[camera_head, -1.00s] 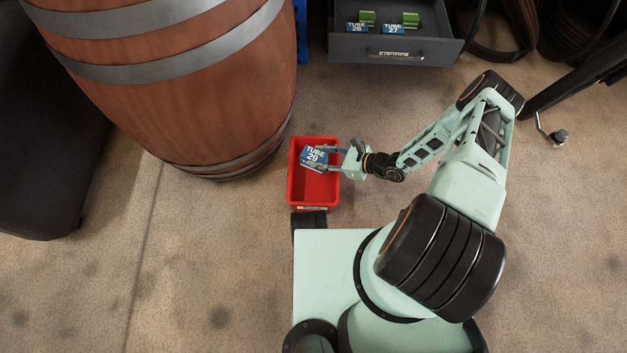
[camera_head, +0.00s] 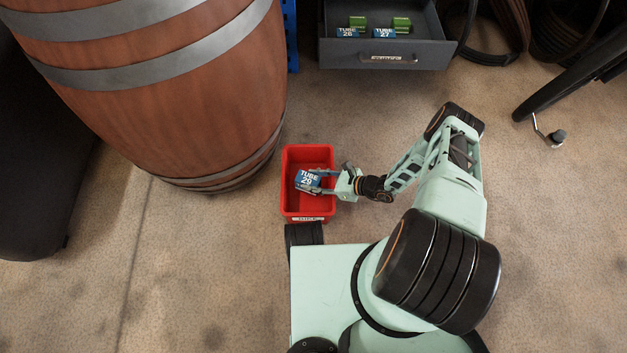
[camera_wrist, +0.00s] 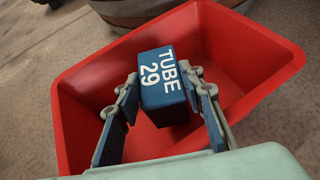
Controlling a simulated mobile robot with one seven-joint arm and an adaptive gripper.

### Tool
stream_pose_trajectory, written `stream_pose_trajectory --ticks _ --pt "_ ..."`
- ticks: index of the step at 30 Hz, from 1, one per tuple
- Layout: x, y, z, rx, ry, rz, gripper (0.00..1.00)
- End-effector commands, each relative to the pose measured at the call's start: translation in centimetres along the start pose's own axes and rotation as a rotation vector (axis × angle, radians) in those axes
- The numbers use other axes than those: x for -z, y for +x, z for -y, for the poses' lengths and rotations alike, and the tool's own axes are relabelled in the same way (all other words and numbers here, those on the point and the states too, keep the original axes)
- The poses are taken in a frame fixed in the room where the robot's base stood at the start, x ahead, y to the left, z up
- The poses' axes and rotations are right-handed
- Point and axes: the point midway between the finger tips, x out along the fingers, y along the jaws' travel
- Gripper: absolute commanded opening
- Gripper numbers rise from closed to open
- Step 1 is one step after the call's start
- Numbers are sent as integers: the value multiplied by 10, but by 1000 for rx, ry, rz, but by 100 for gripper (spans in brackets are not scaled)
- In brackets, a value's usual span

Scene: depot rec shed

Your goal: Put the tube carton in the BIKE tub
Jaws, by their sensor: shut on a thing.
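The tube carton (camera_head: 308,180) is a small blue box marked TUBE 29. My gripper (camera_head: 318,182) is shut on it. In the wrist view the carton (camera_wrist: 162,85) sits between the two fingers (camera_wrist: 163,100), tilted, with red tub walls around it. The red tub (camera_head: 307,214) stands on the floor just in front of my base, with a label on its near side too small to read surely. The carton is over or inside the tub's opening; whether it touches the tub floor I cannot tell.
An open grey drawer (camera_head: 388,56) at the top holds TUBE 26 (camera_head: 347,33) and TUBE 27 (camera_head: 384,33) cartons and green items. A large wooden barrel (camera_head: 160,95) stands left of the tub. A black stand leg (camera_head: 560,92) is at the upper right. Carpet right of the arm is clear.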

Motion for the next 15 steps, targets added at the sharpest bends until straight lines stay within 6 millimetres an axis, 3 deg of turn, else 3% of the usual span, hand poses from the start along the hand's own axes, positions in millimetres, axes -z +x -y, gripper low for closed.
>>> stream_pose_trajectory --ticks 15 --pt "10 6 0 0 1 1 8"
